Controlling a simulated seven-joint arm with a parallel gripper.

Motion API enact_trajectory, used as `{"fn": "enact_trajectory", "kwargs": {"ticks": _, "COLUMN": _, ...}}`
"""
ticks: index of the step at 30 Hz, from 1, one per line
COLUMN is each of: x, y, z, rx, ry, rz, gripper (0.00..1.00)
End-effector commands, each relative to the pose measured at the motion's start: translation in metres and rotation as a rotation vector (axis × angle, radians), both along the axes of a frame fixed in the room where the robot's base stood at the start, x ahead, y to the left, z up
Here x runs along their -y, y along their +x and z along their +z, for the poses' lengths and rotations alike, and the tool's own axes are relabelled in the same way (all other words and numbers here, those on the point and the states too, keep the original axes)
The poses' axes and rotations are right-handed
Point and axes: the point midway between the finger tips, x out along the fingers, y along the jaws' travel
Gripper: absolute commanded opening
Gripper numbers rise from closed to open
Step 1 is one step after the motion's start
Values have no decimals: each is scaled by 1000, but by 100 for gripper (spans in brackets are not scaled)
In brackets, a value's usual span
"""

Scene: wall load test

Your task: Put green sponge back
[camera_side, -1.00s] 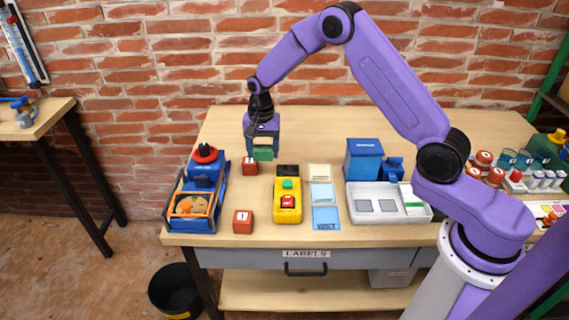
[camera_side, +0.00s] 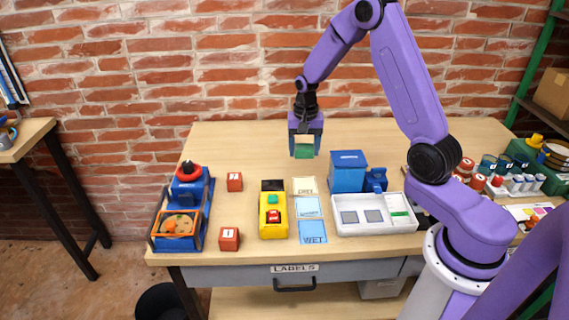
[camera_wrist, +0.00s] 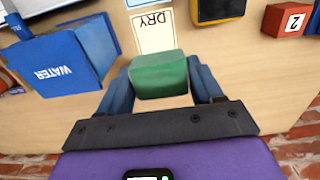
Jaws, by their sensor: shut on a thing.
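My gripper (camera_side: 304,150) is shut on the green sponge (camera_side: 304,153), with a blue finger on each side of it. The sponge is held above the table behind the DRY card (camera_side: 305,186). In the wrist view the green sponge (camera_wrist: 160,75) sits between the fingers (camera_wrist: 160,88), with the DRY card (camera_wrist: 153,32) just beyond it. A white tray (camera_side: 345,229) with two grey squares and a green-and-white strip stands at the front right. The WET card (camera_side: 313,232) lies at the front, with another pale blue card (camera_side: 308,207) between it and the DRY card.
A blue WATER box (camera_side: 348,172) stands right of the cards, also in the wrist view (camera_wrist: 55,65). A yellow device (camera_side: 273,225) stands left of them. Red cubes (camera_side: 235,182) (camera_side: 229,239) and a blue rack (camera_side: 180,215) are further left. The table's back is clear.

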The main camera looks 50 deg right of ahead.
Motion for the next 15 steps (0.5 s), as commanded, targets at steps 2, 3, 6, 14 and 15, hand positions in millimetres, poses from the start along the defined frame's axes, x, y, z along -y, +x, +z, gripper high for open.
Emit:
{"fn": "enact_trajectory", "kwargs": {"ticks": 2, "x": 3, "y": 13, "z": -7, "rx": -2, "ry": 1, "rz": 0, "gripper": 37}}
{"fn": "enact_trajectory", "kwargs": {"ticks": 3, "x": 4, "y": 20, "z": -10, "rx": -2, "ry": 1, "rz": 0, "gripper": 37}}
{"fn": "enact_trajectory", "kwargs": {"ticks": 6, "x": 8, "y": 36, "z": -17, "rx": -1, "ry": 0, "rz": 0, "gripper": 37}}
{"fn": "enact_trajectory", "kwargs": {"ticks": 14, "x": 14, "y": 68, "z": -49, "rx": -3, "ry": 0, "rz": 0, "gripper": 37}}
{"fn": "enact_trajectory", "kwargs": {"ticks": 15, "x": 15, "y": 72, "z": -54, "rx": -3, "ry": 0, "rz": 0, "gripper": 37}}
